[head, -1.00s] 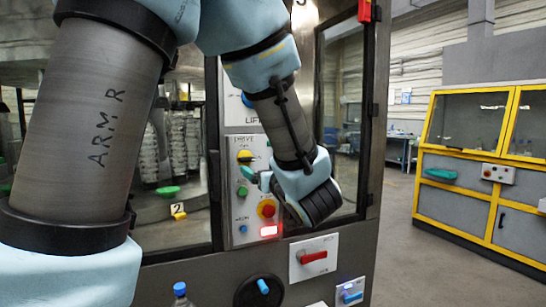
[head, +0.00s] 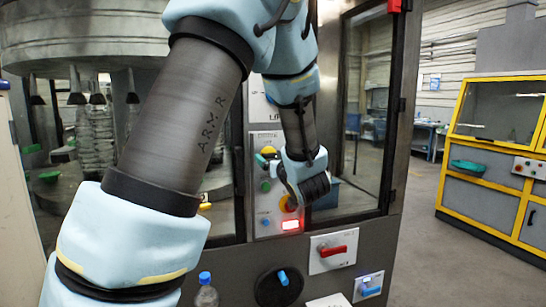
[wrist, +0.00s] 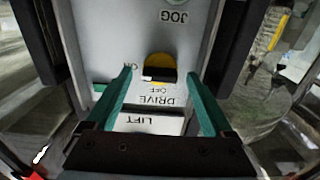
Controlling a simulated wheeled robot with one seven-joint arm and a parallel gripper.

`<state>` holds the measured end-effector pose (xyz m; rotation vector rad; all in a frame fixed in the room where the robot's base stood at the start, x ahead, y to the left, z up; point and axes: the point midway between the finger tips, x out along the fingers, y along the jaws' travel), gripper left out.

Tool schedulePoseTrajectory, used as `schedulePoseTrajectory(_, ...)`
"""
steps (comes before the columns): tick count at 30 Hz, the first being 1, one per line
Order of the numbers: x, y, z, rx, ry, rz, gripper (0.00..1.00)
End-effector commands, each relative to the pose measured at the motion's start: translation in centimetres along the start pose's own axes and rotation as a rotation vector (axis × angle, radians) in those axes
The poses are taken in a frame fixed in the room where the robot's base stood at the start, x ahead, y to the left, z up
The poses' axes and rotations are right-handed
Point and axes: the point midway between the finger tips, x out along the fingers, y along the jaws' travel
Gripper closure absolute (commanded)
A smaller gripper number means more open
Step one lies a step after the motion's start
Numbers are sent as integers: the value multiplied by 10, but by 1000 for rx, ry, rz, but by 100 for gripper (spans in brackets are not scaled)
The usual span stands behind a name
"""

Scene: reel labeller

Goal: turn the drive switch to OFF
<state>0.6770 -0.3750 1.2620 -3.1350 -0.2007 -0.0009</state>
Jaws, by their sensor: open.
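The drive switch (wrist: 160,66) is a round yellow knob with a black bar on the pale panel. In the wrist view the panel is upside down: ON is left of the knob, OFF and DRIVE below it. The bar lies crosswise, in line with ON. In the head view the switch (head: 268,150) is partly hidden by my gripper (head: 266,160). My gripper (wrist: 160,76) is open, its teal fingers on either side of the knob, with gaps showing. Whether the fingertips reach the knob's depth I cannot tell.
Below the switch are a green button (head: 265,187), a partly hidden red-and-yellow stop button (head: 287,204) and a lit red display (head: 290,225). A red-handled switch (head: 333,251) and a blue-handled one (head: 370,287) are lower right. A bottle (head: 205,292) stands in front.

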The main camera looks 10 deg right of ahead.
Motion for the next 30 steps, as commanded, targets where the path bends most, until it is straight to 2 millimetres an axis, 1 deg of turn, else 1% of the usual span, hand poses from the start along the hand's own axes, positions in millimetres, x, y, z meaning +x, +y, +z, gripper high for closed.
schedulePoseTrajectory(4,0,0,0,0,0,0,14)
schedulePoseTrajectory(5,0,0,0,0,0,0,16)
schedulePoseTrajectory(27,0,0,0,0,0,0,99)
schedulePoseTrajectory(30,0,0,0,-2,0,0,99)
